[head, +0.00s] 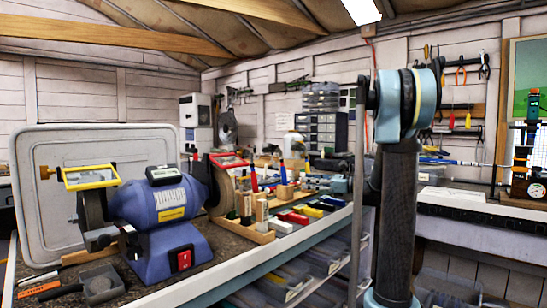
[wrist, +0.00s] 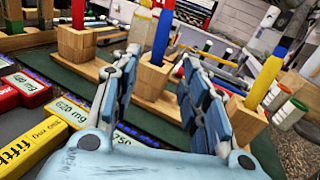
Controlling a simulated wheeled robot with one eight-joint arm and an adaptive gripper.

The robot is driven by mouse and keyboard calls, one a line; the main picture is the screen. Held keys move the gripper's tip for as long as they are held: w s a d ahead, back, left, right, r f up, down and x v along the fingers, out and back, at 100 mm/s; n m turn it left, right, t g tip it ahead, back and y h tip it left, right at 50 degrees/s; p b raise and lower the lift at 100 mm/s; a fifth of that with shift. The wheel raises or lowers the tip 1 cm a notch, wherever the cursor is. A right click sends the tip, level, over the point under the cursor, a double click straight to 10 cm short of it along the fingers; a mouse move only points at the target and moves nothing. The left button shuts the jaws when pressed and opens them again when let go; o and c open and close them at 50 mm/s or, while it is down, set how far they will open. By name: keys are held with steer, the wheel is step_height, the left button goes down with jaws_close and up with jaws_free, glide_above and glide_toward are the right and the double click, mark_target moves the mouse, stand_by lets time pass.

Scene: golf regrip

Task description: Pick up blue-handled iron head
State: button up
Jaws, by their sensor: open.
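A blue upright handle (wrist: 161,38) stands in a square wooden block (wrist: 151,82) in the wrist view. A blue handle also shows in the head view (head: 281,172). I cannot make out an iron head on it. My gripper (wrist: 160,62) is open, with one blue-padded finger on each side of the picture of the handle and block. The handle and block appear beyond the fingers, and I cannot tell how far. Nothing is seen held. In the head view my gripper is small and partly hidden among the bench items.
Red (wrist: 27,88) and yellow (wrist: 32,146) labelled boxes lie at left. A blue bench grinder (head: 165,215) stands on the bench in the head view.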

mark_target(284, 178)
steer(key=shift+x, duration=6)
steer(key=shift+r, duration=0.15)
jaws_close()
